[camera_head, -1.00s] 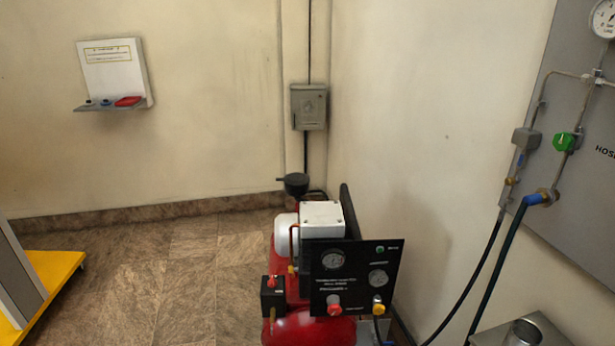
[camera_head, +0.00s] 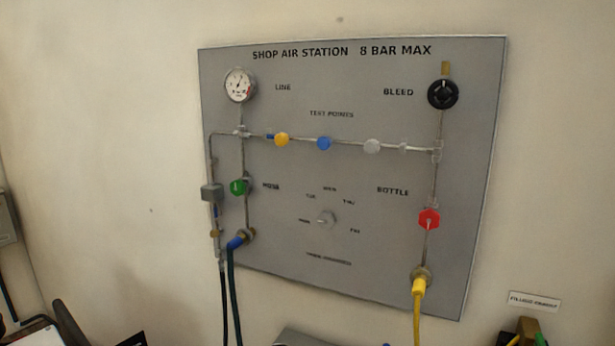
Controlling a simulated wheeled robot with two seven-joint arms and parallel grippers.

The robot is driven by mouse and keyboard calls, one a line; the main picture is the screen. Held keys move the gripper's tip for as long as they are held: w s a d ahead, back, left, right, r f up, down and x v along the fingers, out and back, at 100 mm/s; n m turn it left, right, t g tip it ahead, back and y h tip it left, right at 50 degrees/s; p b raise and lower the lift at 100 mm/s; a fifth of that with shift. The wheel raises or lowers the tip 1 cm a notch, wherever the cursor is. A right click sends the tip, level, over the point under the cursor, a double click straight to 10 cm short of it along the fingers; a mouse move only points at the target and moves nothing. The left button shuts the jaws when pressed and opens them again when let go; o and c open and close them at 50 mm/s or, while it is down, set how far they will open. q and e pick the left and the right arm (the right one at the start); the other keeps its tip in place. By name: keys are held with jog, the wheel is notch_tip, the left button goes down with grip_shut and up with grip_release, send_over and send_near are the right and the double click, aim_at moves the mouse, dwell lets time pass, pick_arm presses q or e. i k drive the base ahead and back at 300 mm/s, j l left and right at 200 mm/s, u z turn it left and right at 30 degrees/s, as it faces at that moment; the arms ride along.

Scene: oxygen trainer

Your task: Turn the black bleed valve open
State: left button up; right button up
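The black bleed valve (camera_head: 443,94) is a round black knob at the upper right of the grey wall panel (camera_head: 350,85). The word BLEED is printed to its left. A brass stub stands above it and a pipe runs down from it. Neither of my grippers shows in the head view, so nothing is seen touching the valve.
The panel also carries a line gauge (camera_head: 240,85), a green hose valve (camera_head: 238,187), a red bottle valve (camera_head: 429,219) and several coloured test points. Dark hoses and a yellow hose (camera_head: 417,315) hang below. A small sign (camera_head: 534,301) is at the lower right.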

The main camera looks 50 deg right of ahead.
aim_at(443, 94)
jog(key=z, duration=1.6)
jog(key=l, duration=0.1)
